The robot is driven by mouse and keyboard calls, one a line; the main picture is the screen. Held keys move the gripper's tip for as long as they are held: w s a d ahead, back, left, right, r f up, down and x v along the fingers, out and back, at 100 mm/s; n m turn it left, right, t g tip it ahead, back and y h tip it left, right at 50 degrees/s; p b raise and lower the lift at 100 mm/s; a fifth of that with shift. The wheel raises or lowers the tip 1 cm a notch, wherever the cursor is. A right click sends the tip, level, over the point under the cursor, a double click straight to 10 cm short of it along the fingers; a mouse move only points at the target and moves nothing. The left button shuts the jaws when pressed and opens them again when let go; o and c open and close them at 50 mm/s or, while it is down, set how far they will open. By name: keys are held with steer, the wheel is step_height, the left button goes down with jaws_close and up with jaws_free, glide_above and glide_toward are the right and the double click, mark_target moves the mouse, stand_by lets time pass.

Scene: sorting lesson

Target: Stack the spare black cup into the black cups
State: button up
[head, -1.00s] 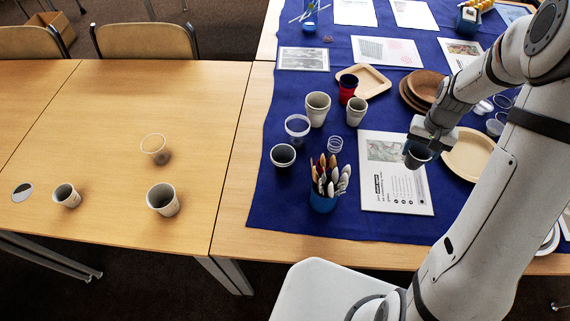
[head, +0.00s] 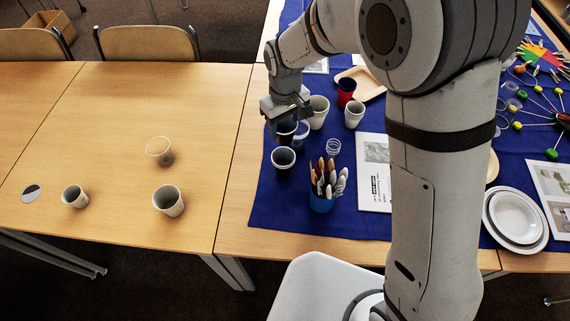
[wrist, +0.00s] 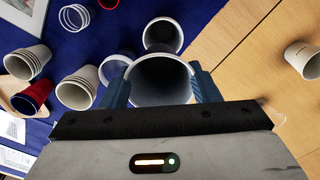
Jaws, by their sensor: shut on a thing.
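My gripper (head: 286,112) is shut on the spare black cup (head: 284,131), which hangs below the fingers over the blue cloth. In the wrist view the held cup (wrist: 161,82) sits between the two blue fingers, its pale rim and dark inside showing. The black cups (head: 283,160) stand upright on the cloth, just nearer the front edge than the held cup. In the wrist view the black cups (wrist: 163,36) show just beyond the held cup's rim. The held cup is apart from them, and its height above the cloth is hard to tell.
A clear cup (head: 302,131) stands close by, partly hidden behind the held cup. White cups (head: 318,112), a red cup (head: 346,88) and a brush pot (head: 322,200) stand to the right. Loose cups, including a white cup (head: 168,201), stand on the bare wooden table at left.

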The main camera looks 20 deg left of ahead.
step_height(320, 180, down, 10)
steer(key=shift+s+a+p, duration=0.15)
steer(key=shift+p, duration=0.5)
steer(key=o, duration=1)
steer(key=shift+r, duration=0.1)
steer(key=shift+c, duration=0.2)
steer(key=shift+r, duration=0.1)
step_height(320, 180, up, 12)
steer(key=shift+f+b, duration=0.1)
steer(key=shift+b, duration=0.5)
